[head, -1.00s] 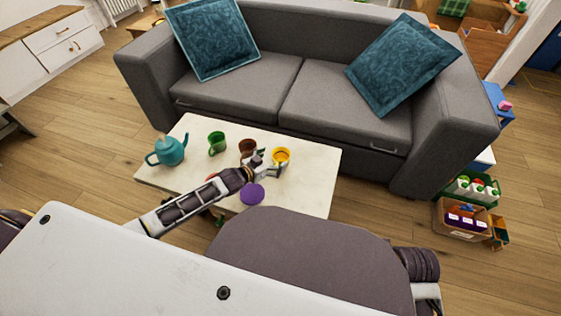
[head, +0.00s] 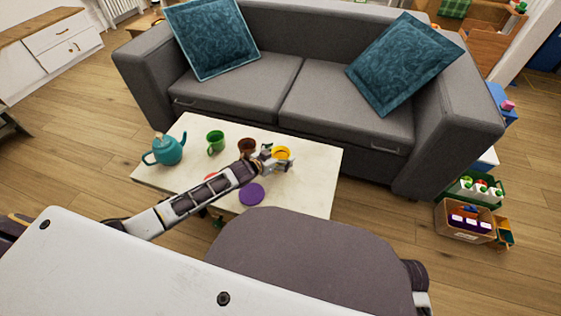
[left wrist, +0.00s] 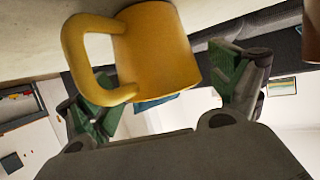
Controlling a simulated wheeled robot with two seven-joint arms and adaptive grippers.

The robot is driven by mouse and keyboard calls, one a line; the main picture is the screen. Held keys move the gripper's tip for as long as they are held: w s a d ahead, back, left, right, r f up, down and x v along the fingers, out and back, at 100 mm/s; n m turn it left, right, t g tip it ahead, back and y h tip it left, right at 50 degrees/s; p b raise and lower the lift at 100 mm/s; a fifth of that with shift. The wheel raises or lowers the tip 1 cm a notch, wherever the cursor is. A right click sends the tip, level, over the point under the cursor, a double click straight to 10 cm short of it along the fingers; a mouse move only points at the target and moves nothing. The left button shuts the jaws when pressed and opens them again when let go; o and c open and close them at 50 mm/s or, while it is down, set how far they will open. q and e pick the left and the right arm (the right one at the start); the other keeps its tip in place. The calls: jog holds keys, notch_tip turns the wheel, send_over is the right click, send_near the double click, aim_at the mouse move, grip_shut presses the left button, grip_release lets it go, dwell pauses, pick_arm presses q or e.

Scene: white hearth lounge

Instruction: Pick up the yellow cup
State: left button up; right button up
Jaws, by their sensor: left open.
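The yellow cup (head: 281,153) stands on the white coffee table (head: 316,190), at the right end of the row of cups. My left gripper (head: 277,163) is at the cup, with its arm reaching across the table from the left. In the left wrist view the cup (left wrist: 158,48) fills the upper middle, its handle to the left. The open green-padded fingers (left wrist: 168,95) show on either side of the cup's lower part in that picture. I cannot tell whether either finger touches it. My right gripper is not in view.
A brown cup (head: 246,146) stands close to the left of my gripper, with a green cup (head: 216,142) and a teal teapot (head: 167,150) farther left. A purple disc (head: 251,194) and a partly hidden red one (head: 211,177) lie nearer. A grey sofa (head: 335,100) stands behind the table.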

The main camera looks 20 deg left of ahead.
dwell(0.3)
pick_arm(q)
jog(key=c, duration=1.2)
jog(key=shift+r, duration=0.1)
jog(key=shift+r+p, duration=0.4)
jog(key=shift+r, duration=0.35)
notch_tip(320, 180, up, 8)
jog(key=p, duration=0.3)
jog(key=shift+r, duration=0.2)
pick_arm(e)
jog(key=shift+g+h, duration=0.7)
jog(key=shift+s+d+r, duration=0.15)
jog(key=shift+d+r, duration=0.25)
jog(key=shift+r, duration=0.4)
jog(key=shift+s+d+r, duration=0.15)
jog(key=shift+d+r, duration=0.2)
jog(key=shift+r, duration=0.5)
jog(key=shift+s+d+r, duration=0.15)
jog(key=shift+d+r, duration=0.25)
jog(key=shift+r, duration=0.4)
